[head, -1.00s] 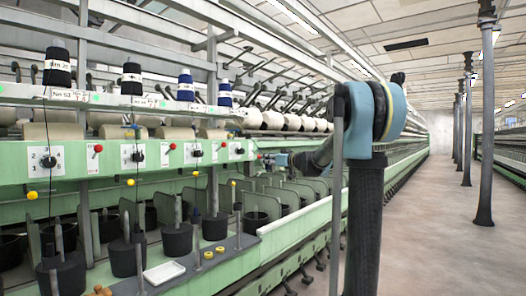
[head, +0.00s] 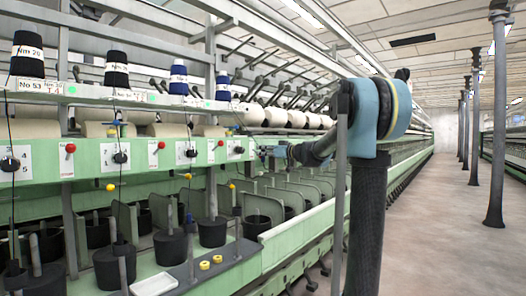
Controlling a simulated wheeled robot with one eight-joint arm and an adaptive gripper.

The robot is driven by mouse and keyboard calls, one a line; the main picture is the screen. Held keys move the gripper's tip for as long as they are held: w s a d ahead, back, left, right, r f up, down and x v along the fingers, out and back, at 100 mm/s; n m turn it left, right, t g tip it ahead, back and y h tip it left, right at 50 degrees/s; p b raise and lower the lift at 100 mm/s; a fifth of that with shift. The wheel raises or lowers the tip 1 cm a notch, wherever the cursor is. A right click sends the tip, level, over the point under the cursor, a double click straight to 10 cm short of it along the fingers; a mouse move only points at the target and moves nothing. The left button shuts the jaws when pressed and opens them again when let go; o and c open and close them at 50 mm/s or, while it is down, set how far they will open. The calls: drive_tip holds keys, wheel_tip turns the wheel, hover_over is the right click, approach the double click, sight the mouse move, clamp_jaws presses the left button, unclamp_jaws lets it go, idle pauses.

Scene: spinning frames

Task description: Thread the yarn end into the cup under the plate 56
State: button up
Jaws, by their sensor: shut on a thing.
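My gripper (head: 266,152) is small at the end of my blue and grey arm, beside the right end of the green panel. It is shut on the yarn end, which is too thin to make out here. Dark cups stand below the panel, one near the tray (head: 170,246), one to its right (head: 212,232) and one farther back (head: 256,227). My gripper is above and apart from them. A plate at the left (head: 48,87) reads No 53. The plates farther right are too small to read, so I cannot tell which is 56.
Dark and blue yarn cones (head: 117,70) stand on the upper rail. The aisle floor (head: 430,235) is clear, with dark columns (head: 496,120) beyond.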

wheel_tip(320, 180, down, 9)
drive_tip(key=f+x, duration=0.1)
drive_tip(key=x, duration=0.7)
drive_tip(key=s+a, duration=0.3)
drive_tip(key=s, duration=0.2)
drive_tip(key=shift+a+f, duration=0.25)
drive_tip(key=shift+f, duration=0.15)
idle(0.4)
idle(0.3)
